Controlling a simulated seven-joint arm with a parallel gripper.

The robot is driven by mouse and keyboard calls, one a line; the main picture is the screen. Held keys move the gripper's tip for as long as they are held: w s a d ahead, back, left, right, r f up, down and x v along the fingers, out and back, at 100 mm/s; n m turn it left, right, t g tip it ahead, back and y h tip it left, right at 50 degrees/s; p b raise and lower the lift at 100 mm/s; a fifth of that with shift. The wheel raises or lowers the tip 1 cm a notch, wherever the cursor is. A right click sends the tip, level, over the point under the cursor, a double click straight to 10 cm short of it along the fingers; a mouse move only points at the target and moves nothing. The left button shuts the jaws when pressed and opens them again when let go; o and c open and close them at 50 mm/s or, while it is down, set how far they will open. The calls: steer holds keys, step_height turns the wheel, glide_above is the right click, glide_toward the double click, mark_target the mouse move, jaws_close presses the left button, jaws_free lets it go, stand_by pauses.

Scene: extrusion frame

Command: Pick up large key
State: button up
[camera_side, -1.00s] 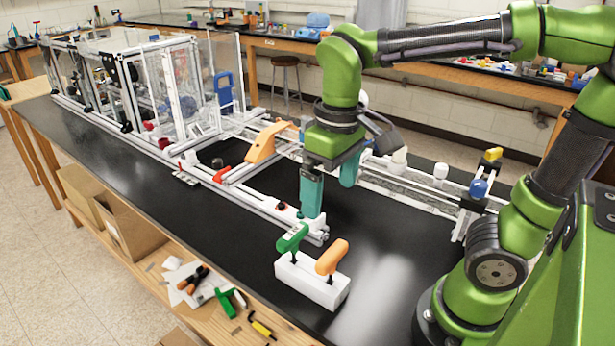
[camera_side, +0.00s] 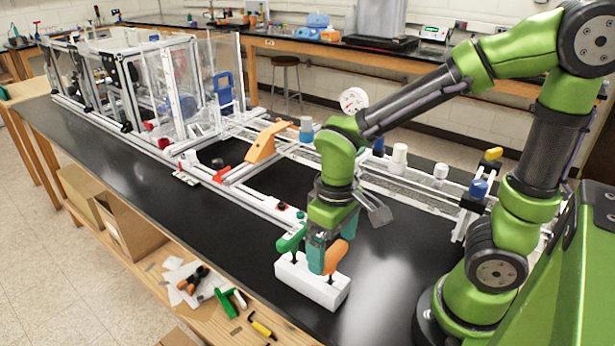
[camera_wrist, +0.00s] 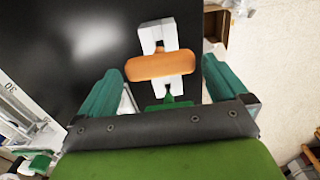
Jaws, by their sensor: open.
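Two T-handled keys stand upright in a white block (camera_side: 312,287) near the front edge of the black bench. One has an orange handle (camera_side: 336,256), the other a green handle (camera_side: 290,238). In the wrist view the orange handle (camera_wrist: 160,66) looks wide and lies crosswise between the finger lines; part of the green handle (camera_wrist: 168,104) shows below it. The white block (camera_wrist: 172,35) is under them. My gripper (camera_side: 317,250) is low over the block, fingers pointing down. In the wrist view my open gripper (camera_wrist: 160,78) has its teal fingers apart on either side of the orange handle, with nothing clearly gripped.
An aluminium extrusion frame (camera_side: 250,208) lies on the bench behind the block, with an orange bracket (camera_side: 268,140) on it. A lower wooden shelf (camera_side: 215,318) holds loose tools and cardboard boxes (camera_side: 130,232). The black bench right of the block is clear.

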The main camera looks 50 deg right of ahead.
mark_target(332, 252)
steer(key=shift+f, duration=2)
steer(key=c, duration=0.7)
steer(key=shift+r, duration=0.15)
step_height(332, 252, up, 10)
steer(key=shift+f, duration=0.1)
steer(key=o, duration=0.4)
steer(key=c, duration=0.6)
step_height(332, 252, up, 7)
steer(key=shift+f, duration=0.2)
